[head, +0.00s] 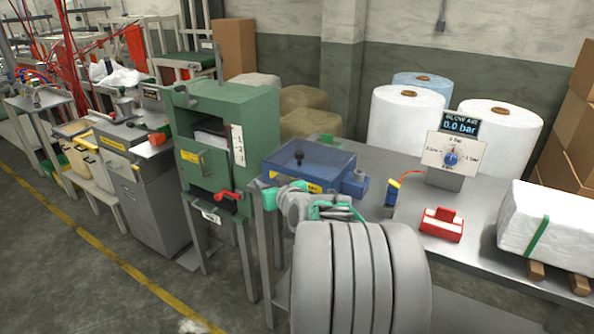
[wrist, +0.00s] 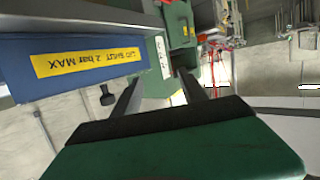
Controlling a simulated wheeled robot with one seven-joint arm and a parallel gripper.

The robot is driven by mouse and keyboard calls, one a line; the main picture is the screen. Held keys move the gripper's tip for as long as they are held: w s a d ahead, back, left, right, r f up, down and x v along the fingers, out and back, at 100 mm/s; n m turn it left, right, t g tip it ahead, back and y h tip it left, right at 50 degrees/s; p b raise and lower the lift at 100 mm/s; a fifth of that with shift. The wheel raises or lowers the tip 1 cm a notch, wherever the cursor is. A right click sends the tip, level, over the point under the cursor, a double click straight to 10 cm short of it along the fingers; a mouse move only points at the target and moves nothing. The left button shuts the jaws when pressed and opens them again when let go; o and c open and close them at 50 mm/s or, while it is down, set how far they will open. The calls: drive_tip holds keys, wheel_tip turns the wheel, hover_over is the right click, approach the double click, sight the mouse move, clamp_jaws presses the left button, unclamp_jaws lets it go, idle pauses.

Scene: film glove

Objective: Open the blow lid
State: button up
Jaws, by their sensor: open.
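The blow box (head: 285,172) is blue and stands at the near left corner of the grey metal table. Its lid (head: 325,157) looks see-through blue and lies shut, with a black knob (head: 299,158) on top. In the wrist view, which is turned over, the box front (wrist: 60,85) carries a yellow label about lid shut and 2 bar max. The knob (wrist: 107,95) shows just left of my gripper (wrist: 158,84). My arm hides part of the box's near side in the head view.
A green press (head: 215,125) with a red handle stands close left of the box. On the table are a blow air gauge (head: 453,150) reading 0.0 bar, a blue nozzle (head: 391,193), a red block (head: 441,224) and a white wrapped bale (head: 550,225). White rolls stand behind.

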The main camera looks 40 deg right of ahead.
sight(301, 159)
drive_tip(key=s+d+h, duration=0.1)
drive_tip(key=d, duration=0.2)
drive_tip(key=d+r+m+t+h, duration=0.1)
drive_tip(key=d, duration=0.3)
drive_tip(key=s+d+m+t+h, duration=0.1)
drive_tip(key=d, duration=0.2)
drive_tip(key=shift+s+d+r+h, duration=0.3)
drive_tip(key=shift+s+d+h, duration=0.05)
drive_tip(key=shift+h, duration=0.05)
drive_tip(key=p+x, duration=0.1)
drive_tip(key=x, duration=0.6)
drive_tip(key=shift+w, duration=0.15)
drive_tip(key=shift+c, duration=0.3)
clamp_jaws()
